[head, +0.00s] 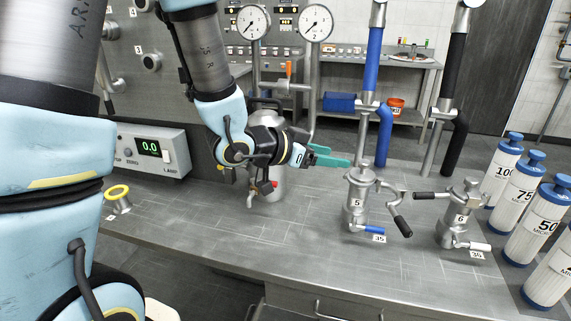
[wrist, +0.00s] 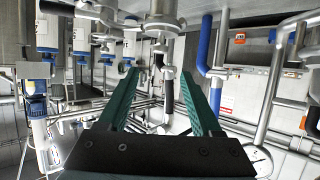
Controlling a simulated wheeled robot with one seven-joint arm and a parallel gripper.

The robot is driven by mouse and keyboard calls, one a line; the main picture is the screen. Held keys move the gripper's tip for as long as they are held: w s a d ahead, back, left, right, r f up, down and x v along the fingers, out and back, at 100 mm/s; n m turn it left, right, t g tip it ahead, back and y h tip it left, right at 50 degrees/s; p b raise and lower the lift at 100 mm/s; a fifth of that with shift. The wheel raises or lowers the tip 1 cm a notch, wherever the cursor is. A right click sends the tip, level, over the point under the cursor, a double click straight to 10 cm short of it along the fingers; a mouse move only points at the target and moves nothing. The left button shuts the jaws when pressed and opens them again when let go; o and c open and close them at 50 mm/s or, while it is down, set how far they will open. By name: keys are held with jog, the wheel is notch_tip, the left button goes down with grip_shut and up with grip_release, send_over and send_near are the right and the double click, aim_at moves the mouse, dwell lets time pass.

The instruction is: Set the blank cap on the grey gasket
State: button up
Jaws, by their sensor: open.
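My gripper (head: 330,158) has teal fingers and is stretched out over the steel bench, pointing right. Its tips are just left of the top of mixer 5 (head: 355,200) in the head view. In the wrist view the two fingers (wrist: 156,82) are spread apart, and nothing is clearly held between them. A silver round fitting (wrist: 168,73) shows beyond the tips; I cannot tell what it is. I cannot pick out the blank cap or a grey gasket for certain in either view. A short steel ferrule with a yellow ring (head: 118,194) stands at the bench's left.
Mixer 6 (head: 461,215), with black handles, stands right of mixer 5. Blue-capped filter cartridges (head: 505,170) line the right side. A blue hose (head: 372,65) and a black hose (head: 453,75) rise behind the mixers. The bench's front middle (head: 290,235) is clear.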

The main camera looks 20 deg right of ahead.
jog(key=w+a+f+n+t+y, duration=0.25)
jog(key=w+a+n+y, duration=0.35)
jog(key=a, duration=0.5)
jog(key=w+a+f+n+t+y, duration=0.1)
jog(key=w+a+n+t+y, duration=0.15)
jog(key=w+a, duration=0.7)
jog(key=s+a+n+g+y, duration=0.2)
jog(key=s+a, duration=0.3)
jog(key=a, duration=0.3)
jog(key=s+a+n+g+y, duration=0.2)
jog(key=s+a+n, duration=0.3)
jog(key=a, duration=0.4)
jog(key=shift+s+a+f+g+y, duration=0.25)
jog(key=shift+a+f+g+y, duration=0.05)
jog(key=shift+g+y, duration=0.1)
jog(key=shift+c, duration=0.2)
